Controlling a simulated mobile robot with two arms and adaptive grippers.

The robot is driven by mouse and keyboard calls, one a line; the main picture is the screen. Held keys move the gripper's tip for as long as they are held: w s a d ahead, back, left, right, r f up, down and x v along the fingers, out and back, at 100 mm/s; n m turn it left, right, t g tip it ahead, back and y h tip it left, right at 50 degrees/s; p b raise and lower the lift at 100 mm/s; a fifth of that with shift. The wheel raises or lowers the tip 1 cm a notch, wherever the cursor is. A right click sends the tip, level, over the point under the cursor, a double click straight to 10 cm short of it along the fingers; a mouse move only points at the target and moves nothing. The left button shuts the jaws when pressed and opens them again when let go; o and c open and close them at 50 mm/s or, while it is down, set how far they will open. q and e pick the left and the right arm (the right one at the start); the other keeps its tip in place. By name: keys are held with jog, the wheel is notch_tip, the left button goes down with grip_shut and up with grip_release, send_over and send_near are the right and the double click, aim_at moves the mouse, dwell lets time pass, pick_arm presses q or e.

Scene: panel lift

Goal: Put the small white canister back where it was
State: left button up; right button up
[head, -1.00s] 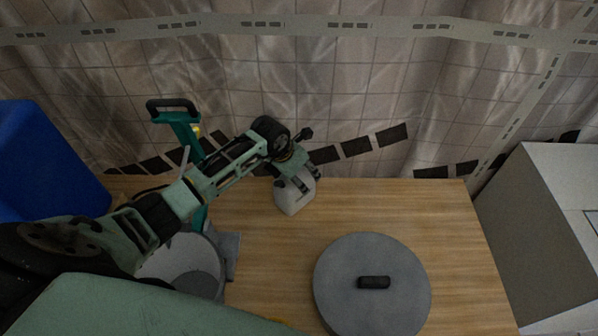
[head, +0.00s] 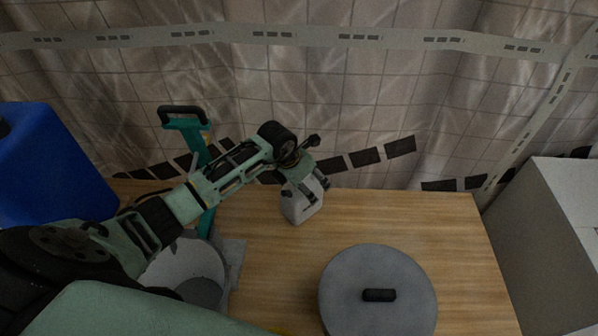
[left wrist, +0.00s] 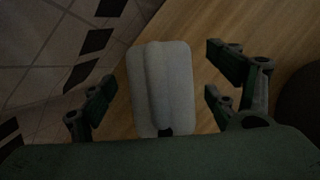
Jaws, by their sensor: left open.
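The small white canister (head: 302,206) stands near the back edge of the wooden table, left of the round grey lid. My left gripper (head: 307,194) is over it, and its fingers hide part of the canister's top. In the left wrist view the white canister (left wrist: 163,86) lies between the two open finger pairs of the left gripper (left wrist: 160,98). A gap shows on both sides, so the fingers do not appear to touch it. My right gripper is not in view.
A round grey lid (head: 345,295) with a black handle lies on the wooden table (head: 440,225). A teal tool (head: 207,155) with a black handle and a white round container (head: 185,262) are at left. A blue container (head: 50,165) stands far left, and a pale box (head: 560,220) right.

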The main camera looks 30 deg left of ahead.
pick_arm(q)
jog(key=b+v, duration=0.2)
jog(key=v, duration=0.8)
jog(key=shift+r, duration=0.3)
jog(key=shift+s+a, duration=0.1)
jog(key=shift+s, duration=0.05)
jog(key=shift+f, duration=0.1)
